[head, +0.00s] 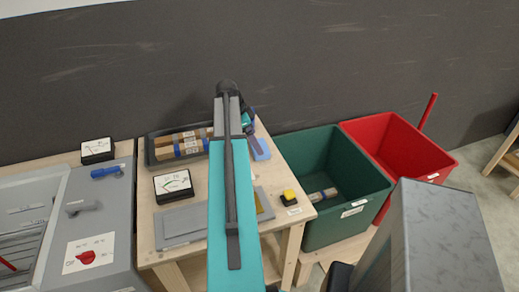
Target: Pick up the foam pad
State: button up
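A flat blue piece (262,151), which may be the foam pad, lies near the back right of the wooden table (283,178). My teal arm crosses the middle of the head view and hides part of the tabletop. Small teal and dark parts beside the arm's far end, just above the blue piece, look like my wrist and gripper (250,127). The fingers are too small and too covered to tell whether they are open or shut, or whether they touch the blue piece.
A dark tray (151,150) with cardboard-coloured items, a meter (173,186) and grey flat plates (180,222) are on the table. A yellow-topped button (289,197) sits near its right edge. Green (335,222) and red (400,152) bins stand right; a grey machine (110,215) stands left.

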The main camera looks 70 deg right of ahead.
jog(key=shift+a+p+x, duration=0.25)
jog(key=shift+p+x, duration=0.3)
jog(key=shift+x, duration=1.6)
jog(key=c, duration=0.9)
